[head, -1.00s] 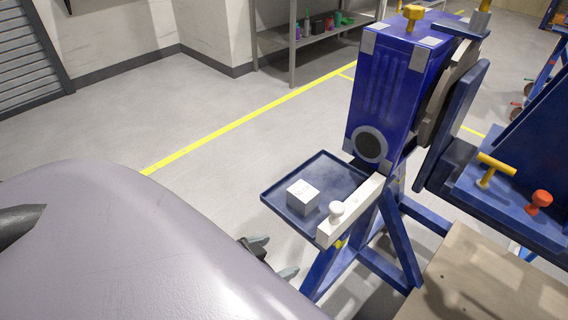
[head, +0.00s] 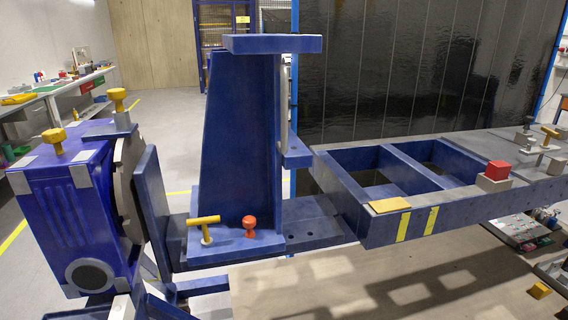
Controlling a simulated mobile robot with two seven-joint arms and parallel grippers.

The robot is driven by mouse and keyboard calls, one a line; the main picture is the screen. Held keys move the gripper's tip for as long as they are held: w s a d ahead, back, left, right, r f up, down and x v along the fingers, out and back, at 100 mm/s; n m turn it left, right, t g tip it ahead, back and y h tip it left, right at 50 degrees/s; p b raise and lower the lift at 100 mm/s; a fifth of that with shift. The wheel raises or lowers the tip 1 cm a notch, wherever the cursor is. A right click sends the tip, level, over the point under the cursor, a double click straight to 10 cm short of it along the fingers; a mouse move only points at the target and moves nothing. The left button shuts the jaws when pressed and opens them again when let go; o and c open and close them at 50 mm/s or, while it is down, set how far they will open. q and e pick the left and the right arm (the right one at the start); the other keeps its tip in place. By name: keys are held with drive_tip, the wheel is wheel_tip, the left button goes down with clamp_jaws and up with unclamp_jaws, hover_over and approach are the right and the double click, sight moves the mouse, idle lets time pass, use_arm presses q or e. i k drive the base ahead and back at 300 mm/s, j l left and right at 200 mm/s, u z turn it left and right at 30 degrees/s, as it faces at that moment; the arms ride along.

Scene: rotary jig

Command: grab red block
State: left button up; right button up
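A red block (head: 497,171) sits on top of a light grey block (head: 494,185) near the front edge of the long blue frame table (head: 335,183), at the right of the head view. All of the red block's top and front show. Neither of my grippers is in view.
A blue upright bracket (head: 240,140) with a yellow T-handle (head: 204,224) and a red knob (head: 249,224) stands left of the frame table. The blue rotary unit (head: 75,205) is at far left. A yellow plate (head: 390,205) lies on the frame's front rail. Grey clamps (head: 527,140) stand beyond the block.

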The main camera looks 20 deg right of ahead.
sight(496, 170)
drive_tip(key=z, duration=1.8)
drive_tip(key=i+l, duration=0.15)
drive_tip(key=l, duration=0.15)
drive_tip(key=i+l+u, duration=0.1)
drive_tip(key=l, duration=0.25)
drive_tip(key=i+l+u, duration=0.1)
drive_tip(key=i+l, duration=0.3)
drive_tip(key=l, duration=0.25)
